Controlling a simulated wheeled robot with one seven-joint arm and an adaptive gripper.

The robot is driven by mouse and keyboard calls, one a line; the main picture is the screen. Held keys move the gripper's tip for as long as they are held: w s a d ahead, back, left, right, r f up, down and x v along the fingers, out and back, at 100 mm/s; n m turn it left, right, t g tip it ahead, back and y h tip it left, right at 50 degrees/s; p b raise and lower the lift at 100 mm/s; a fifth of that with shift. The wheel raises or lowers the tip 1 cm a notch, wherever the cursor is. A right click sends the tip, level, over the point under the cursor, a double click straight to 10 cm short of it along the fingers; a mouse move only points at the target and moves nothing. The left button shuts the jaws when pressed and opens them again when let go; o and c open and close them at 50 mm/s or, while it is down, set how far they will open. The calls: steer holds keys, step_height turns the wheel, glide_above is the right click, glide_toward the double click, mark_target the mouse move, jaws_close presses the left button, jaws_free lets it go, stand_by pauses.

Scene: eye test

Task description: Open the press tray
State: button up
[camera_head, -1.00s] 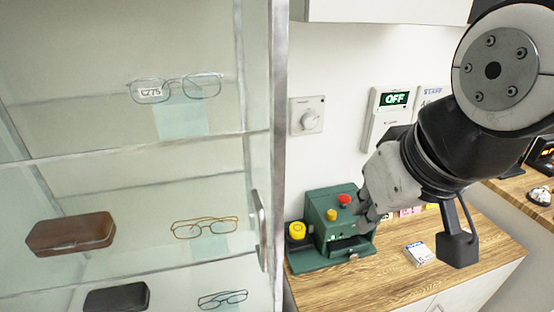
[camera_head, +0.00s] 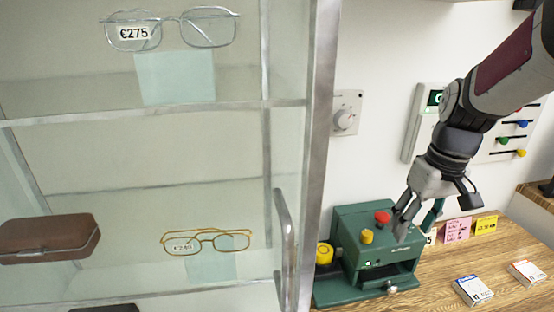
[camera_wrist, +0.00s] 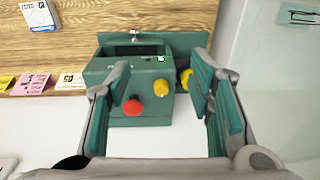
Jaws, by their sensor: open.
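The green press (camera_head: 350,240) stands on the wooden counter, with a red button (camera_head: 382,217) and a yellow button (camera_head: 367,237) on top. A dark slot (camera_head: 385,271) opens in its front, with the green tray (camera_head: 368,287) low there and a small silver knob (camera_head: 391,289) at its front. I cannot tell how far the tray is out. My gripper (camera_head: 404,218) is open above the press's right side. In the wrist view the press (camera_wrist: 150,75) shows between my spread fingers (camera_wrist: 162,92), and the silver knob (camera_wrist: 136,36) lies beyond the fingertips. Nothing is held.
A glass cabinet (camera_head: 322,120) with eyeglasses (camera_head: 206,242) and a brown case (camera_head: 48,238) fills the left. Its handle (camera_head: 284,245) juts out near the press. A yellow knob (camera_head: 324,253) is at the press's left. Small boxes (camera_head: 474,290) lie on the counter at right.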

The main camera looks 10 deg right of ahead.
steer(key=g+y+b, duration=0.1)
steer(key=y+b, duration=0.1)
steer(key=b, duration=0.2)
glide_toward(396, 287)
steer(key=b+x, duration=0.1)
steer(key=x, duration=0.9)
jaws_close()
